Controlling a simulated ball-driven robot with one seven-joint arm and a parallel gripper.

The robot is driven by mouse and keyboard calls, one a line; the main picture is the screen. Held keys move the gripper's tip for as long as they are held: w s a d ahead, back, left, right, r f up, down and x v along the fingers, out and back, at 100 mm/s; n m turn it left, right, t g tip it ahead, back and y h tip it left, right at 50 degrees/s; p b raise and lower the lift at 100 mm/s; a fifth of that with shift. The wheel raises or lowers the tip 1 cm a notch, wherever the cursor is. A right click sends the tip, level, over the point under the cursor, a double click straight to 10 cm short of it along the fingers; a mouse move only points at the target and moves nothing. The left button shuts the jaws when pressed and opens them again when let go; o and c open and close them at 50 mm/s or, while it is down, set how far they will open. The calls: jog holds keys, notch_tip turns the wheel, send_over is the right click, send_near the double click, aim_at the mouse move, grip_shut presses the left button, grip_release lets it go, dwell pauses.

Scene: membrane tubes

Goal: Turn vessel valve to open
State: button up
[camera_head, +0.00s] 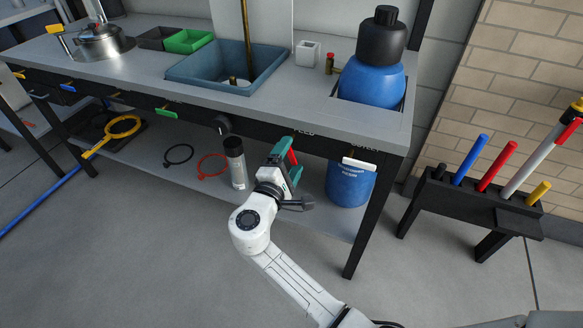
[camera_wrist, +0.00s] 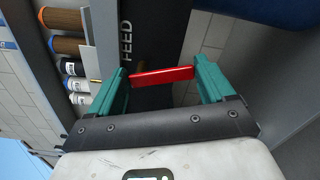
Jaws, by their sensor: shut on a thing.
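My gripper (camera_head: 285,160) is at the front edge of the bench, at the label FEED. In the wrist view its two teal fingers (camera_wrist: 160,65) stand on either side of a red valve handle (camera_wrist: 163,75), which spans the gap between them. The gripper is shut on this handle. The red handle (camera_head: 293,157) also shows beside the fingers in the head view. A white handle (camera_head: 359,163) sticks out farther right on the same front rail, and a green handle (camera_head: 166,113) farther left. Which handle is named for the vessel is too small to read.
A blue tank with a black cap (camera_head: 372,80) stands in the bench top, with a blue drum (camera_head: 350,183) below. A black rack (camera_head: 477,207) with coloured rods stands at right. The floor in front is clear.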

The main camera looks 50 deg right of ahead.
jog(key=shift+w+a+f+m+b, duration=0.1)
jog(key=shift+w+f+m+b, duration=0.1)
jog(key=shift+m+b, duration=0.75)
jog(key=shift+w+a+f+m+b, duration=0.1)
jog(key=shift+w+f+m+b, duration=0.05)
jog(key=shift+m+b, duration=0.75)
jog(key=o, duration=0.9)
jog(key=shift+r, duration=0.1)
jog(key=p+v, duration=0.2)
jog(key=v, duration=0.8)
jog(key=shift+s+a, duration=0.1)
jog(key=shift+a, duration=0.25)
